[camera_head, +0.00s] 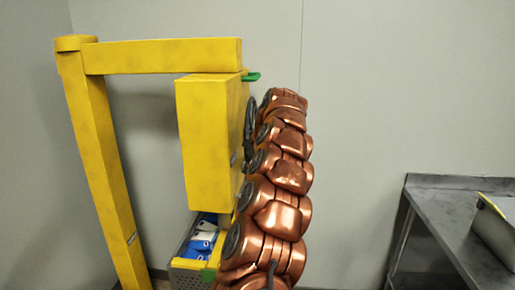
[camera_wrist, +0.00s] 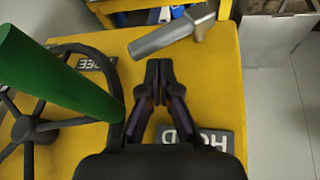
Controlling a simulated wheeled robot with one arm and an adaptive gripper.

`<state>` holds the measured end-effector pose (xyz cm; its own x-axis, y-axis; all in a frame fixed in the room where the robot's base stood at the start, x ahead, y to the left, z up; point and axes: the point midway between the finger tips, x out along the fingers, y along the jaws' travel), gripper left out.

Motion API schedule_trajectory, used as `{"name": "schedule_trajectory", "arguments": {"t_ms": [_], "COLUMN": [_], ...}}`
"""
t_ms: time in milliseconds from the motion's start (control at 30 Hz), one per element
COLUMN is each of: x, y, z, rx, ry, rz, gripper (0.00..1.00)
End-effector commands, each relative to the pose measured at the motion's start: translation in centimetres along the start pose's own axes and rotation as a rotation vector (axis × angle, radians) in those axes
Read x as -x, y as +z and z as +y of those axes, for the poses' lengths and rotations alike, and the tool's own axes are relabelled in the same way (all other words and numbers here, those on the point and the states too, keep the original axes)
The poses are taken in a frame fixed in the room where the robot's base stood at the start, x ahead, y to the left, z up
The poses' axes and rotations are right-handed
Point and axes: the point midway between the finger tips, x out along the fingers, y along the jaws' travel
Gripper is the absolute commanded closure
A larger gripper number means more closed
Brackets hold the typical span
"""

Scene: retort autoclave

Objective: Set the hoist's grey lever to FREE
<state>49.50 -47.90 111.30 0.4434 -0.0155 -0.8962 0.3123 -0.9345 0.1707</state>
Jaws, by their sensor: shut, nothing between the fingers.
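The hoist's yellow body (camera_head: 208,145) hangs from a yellow post and beam in the head view; its face with the lever is turned away there. In the wrist view the grey lever (camera_wrist: 165,38) lies across the yellow face, its free end pointing left toward the FREE plate (camera_wrist: 97,63), which the handwheel partly covers. The HOLD plate (camera_wrist: 220,140) sits lower, partly behind my gripper. My gripper (camera_wrist: 159,64) is shut and empty, its fingertips close below the lever's bar; I cannot tell whether they touch. My arm hides the gripper in the head view.
A black handwheel (camera_wrist: 32,128) with a green handle (camera_wrist: 55,75) stands out close left of my fingers. A basket (camera_head: 190,264) with blue and white packs is below the hoist. A steel table (camera_head: 440,215) stands at the right, with bare floor between.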

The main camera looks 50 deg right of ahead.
Motion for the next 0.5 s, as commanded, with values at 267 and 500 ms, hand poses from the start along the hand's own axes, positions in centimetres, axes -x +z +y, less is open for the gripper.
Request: {"name": "schedule_trajectory", "arguments": {"t_ms": [267, 500], "x": [2.0, 2.9], "y": [-0.7, -0.9], "z": [-0.2, 0.4], "rx": [-0.001, 0.000], "ry": [0.001, 0.003], "rz": [-0.001, 0.001], "gripper": [1.00, 1.00]}}
